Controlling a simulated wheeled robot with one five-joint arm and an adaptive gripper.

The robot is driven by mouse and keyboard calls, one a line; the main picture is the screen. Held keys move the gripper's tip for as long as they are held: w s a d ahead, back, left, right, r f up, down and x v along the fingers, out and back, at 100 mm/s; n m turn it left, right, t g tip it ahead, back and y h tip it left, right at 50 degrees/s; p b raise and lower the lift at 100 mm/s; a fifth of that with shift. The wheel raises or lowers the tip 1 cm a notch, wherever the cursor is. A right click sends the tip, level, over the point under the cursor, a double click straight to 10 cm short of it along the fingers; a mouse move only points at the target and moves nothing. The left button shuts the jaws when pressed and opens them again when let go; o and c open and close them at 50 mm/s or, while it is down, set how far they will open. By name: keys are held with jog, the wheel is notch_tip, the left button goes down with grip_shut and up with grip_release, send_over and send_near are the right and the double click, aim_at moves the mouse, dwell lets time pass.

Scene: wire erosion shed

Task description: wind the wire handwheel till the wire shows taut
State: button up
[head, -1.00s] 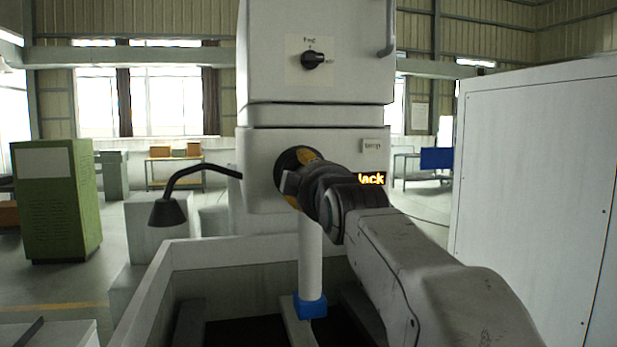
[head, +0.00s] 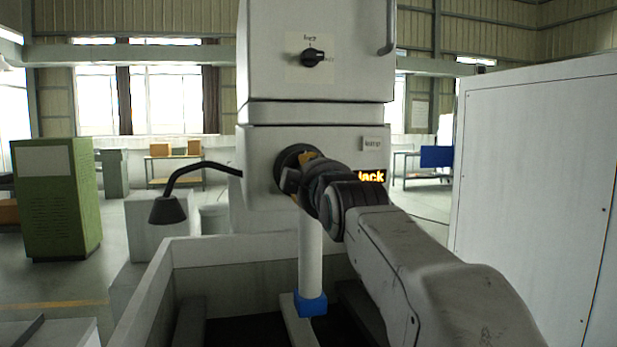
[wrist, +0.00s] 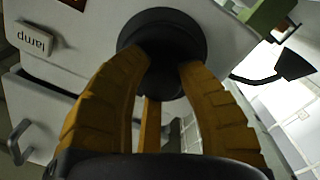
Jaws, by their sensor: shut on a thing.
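The black round handwheel (head: 284,168) sits on the front of the white machine head, partly hidden by my gripper (head: 304,164). In the wrist view my yellow fingers are closed around the hub of the handwheel (wrist: 155,27), with my gripper (wrist: 168,72) touching it. A small dark display (head: 373,177) right of the wheel shows orange letters reading "lack"; its left part is hidden behind my gripper. The wire itself cannot be made out.
A black rotary knob (head: 313,58) is on the upper machine box. A bent black lamp (head: 168,208) stands left. A large white cabinet (head: 535,180) stands right.

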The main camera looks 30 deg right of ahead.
jog(key=shift+f+b, duration=0.25)
jog(key=shift+b, duration=0.2)
jog(key=shift+m+b, duration=0.35)
jog(key=shift+m, duration=0.05)
jog(key=shift+m+b, duration=0.7)
jog(key=shift+b, duration=0.1)
jog(key=m+b, duration=0.1)
jog(key=m, duration=0.2)
jog(key=shift+r, duration=0.1)
jog(key=shift+m, duration=1)
jog(key=shift+w, duration=0.1)
jog(key=o, duration=1)
jog(key=shift+w, duration=0.1)
jog(key=shift+o, duration=1)
